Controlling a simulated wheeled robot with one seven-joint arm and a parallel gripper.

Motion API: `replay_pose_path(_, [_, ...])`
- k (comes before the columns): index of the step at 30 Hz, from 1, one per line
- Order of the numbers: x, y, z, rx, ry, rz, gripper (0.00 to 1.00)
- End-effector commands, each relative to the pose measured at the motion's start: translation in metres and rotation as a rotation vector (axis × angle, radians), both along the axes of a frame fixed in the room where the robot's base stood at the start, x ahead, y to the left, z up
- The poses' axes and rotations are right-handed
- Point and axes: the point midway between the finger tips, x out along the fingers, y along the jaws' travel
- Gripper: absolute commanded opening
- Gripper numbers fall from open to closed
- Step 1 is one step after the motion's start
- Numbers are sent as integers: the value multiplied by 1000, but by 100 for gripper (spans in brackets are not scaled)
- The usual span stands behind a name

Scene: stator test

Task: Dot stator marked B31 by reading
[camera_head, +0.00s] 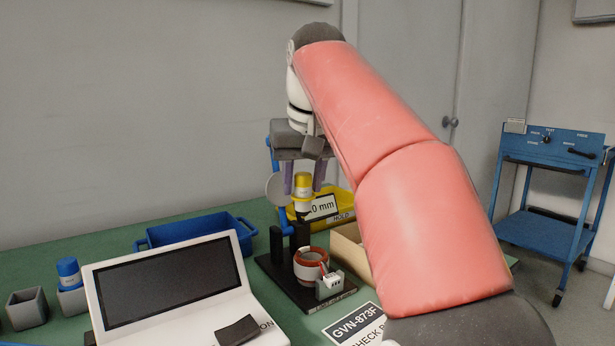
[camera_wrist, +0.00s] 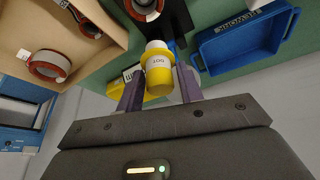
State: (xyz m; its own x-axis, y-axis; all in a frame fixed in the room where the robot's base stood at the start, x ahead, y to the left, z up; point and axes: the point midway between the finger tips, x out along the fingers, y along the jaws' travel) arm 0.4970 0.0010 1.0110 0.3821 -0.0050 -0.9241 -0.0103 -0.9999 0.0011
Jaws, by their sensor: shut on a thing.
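My gripper (camera_head: 303,188) is shut on a yellow-and-white dot marker (camera_head: 303,179), held roughly upright above the test stand. In the wrist view the marker (camera_wrist: 158,72) sits between the two purple-grey fingers, its white part bearing a small label. Below it, a red-brown ring stator (camera_head: 311,262) with a white connector block (camera_head: 330,285) stands on the black base of the stand (camera_head: 288,284). The marker appears apart from this stator. Other stators (camera_wrist: 50,66) lie in a tan box (camera_wrist: 110,62). I cannot read B31 on any stator.
A white console with a dark screen (camera_head: 165,282) stands in front. A blue-capped marker (camera_head: 68,270) sits in a grey holder; another grey holder (camera_head: 27,308) looks empty. A sign (camera_head: 355,326) reads GVN-873F.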

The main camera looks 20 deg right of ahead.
Motion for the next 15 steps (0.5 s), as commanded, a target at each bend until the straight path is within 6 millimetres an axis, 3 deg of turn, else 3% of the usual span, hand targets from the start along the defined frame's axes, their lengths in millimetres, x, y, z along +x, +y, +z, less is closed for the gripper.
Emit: replay_pose_path(15, [0,-1,-42,1,0,-4,14])
